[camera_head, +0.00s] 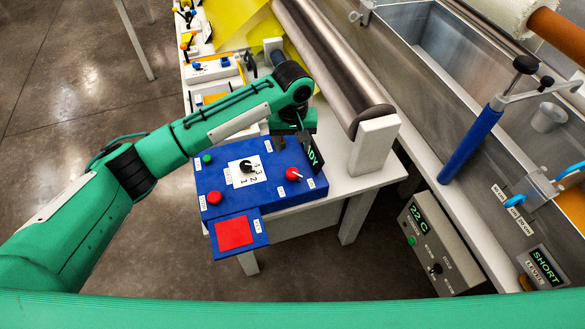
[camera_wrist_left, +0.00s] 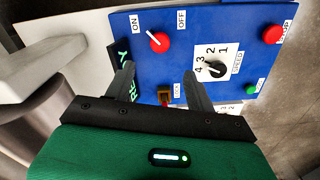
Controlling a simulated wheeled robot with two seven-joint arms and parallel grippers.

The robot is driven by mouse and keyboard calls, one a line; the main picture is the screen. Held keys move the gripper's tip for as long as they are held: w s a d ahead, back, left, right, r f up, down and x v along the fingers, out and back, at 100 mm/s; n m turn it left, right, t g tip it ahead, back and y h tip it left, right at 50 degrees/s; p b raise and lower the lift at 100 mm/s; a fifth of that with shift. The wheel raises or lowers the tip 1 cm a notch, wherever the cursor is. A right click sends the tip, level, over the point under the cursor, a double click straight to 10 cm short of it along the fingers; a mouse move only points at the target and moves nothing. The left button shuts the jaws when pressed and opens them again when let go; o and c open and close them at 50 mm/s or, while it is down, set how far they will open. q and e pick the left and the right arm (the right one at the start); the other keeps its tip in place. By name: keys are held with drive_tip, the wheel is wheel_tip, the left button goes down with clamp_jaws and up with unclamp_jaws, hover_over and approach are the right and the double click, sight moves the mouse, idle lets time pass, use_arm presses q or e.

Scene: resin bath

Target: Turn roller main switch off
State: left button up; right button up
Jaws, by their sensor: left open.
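The blue control box (camera_head: 265,200) stands on the white table. Its red rotary main switch (camera_head: 293,174) has a white pointer; in the left wrist view the switch (camera_wrist_left: 158,42) points toward the ON label (camera_wrist_left: 136,24), with the OFF label (camera_wrist_left: 181,18) on the other side. My left gripper (camera_wrist_left: 160,78) is open and empty; its fingertips are just short of the switch, which appears beyond the gap between them. In the head view the left gripper (camera_head: 300,125) is above the box's back edge, partly hidden by my wrist. My right gripper is not seen.
A green-lettered display (camera_head: 314,155) stands beside the gripper. A metal roller (camera_head: 335,70) on a white post (camera_head: 374,145) is close by.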

sight(292, 172)
use_arm(q)
wheel_tip(292, 172, down, 12)
drive_tip(key=shift+r+p, duration=0.1)
drive_tip(key=shift+p, duration=0.7)
drive_tip(key=c, duration=1)
